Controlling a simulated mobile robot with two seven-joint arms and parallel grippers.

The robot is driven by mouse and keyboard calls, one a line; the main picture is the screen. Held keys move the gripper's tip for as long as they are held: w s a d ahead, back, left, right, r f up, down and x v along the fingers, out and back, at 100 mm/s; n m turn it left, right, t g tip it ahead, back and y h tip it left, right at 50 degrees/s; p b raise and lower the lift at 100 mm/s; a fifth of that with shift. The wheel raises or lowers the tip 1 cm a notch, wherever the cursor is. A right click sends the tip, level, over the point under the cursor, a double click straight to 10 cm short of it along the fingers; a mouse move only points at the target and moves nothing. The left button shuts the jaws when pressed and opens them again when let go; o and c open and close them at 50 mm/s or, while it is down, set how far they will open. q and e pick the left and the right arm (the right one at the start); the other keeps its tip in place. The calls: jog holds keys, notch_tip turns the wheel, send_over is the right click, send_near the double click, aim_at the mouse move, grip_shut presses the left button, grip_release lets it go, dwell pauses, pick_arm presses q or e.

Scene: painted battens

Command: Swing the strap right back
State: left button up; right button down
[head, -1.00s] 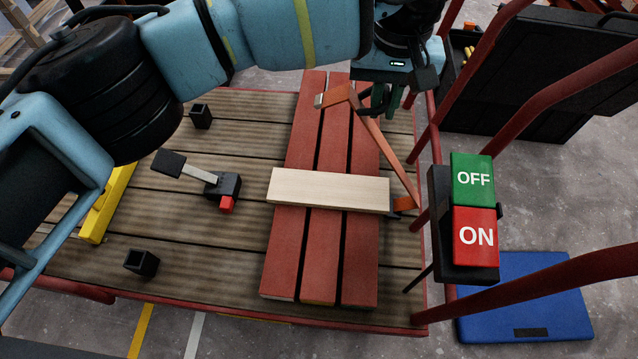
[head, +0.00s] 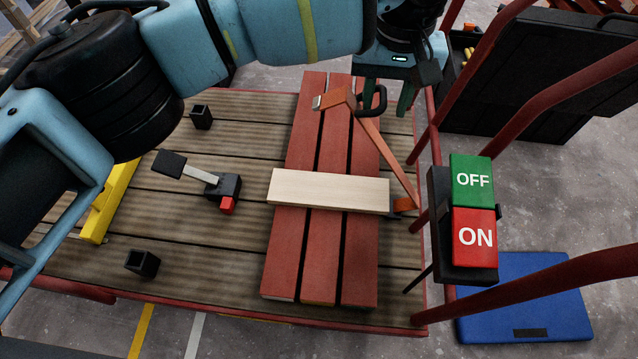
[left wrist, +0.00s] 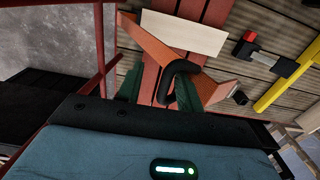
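The orange strap (head: 385,155) is hinged at the right end of the pale batten (head: 330,188). It stands swung up off the batten, leaning toward the far side, with its bent end (head: 332,99) pointing left. A black loop handle (head: 373,101) sits near its bend. My left gripper (head: 384,98) is at the handle with its green fingers spread apart; the loop lies between or just beside them. In the left wrist view the loop (left wrist: 178,80) shows between the open fingers, and the strap (left wrist: 160,42) runs up left. My right gripper is not in view.
The pale batten lies across several red battens (head: 305,250) on a slatted bench (head: 200,285). A lever clamp (head: 226,190), black sockets (head: 142,262) and a yellow bar (head: 107,205) are to the left. An OFF/ON switch box (head: 473,210) and red rails (head: 545,285) stand right.

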pick_arm(q)
jog(key=shift+r+p, duration=0.75)
jog(key=shift+r, duration=1.15)
jog(key=shift+r+p, duration=0.45)
jog(key=shift+r, duration=0.75)
